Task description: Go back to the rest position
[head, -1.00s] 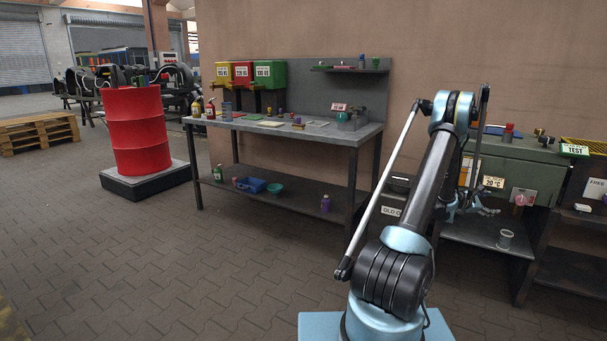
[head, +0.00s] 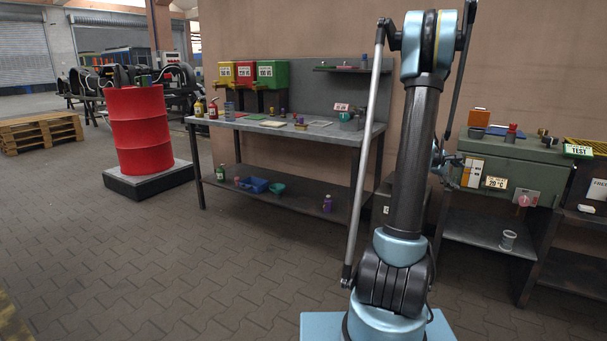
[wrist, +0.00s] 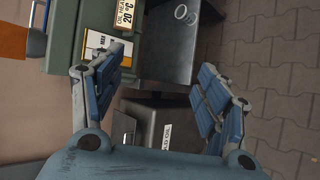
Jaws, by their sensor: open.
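My gripper (wrist: 160,95) is open and empty in the wrist view, with its two blue-padded fingers wide apart. Nothing is held.
A grey workbench (head: 285,128) with bottles and small parts stands at the back wall. A red drum (head: 140,130) stands on a dark plinth to the left. A wooden pallet stack (head: 40,133) lies farther left. The paved floor in front is clear.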

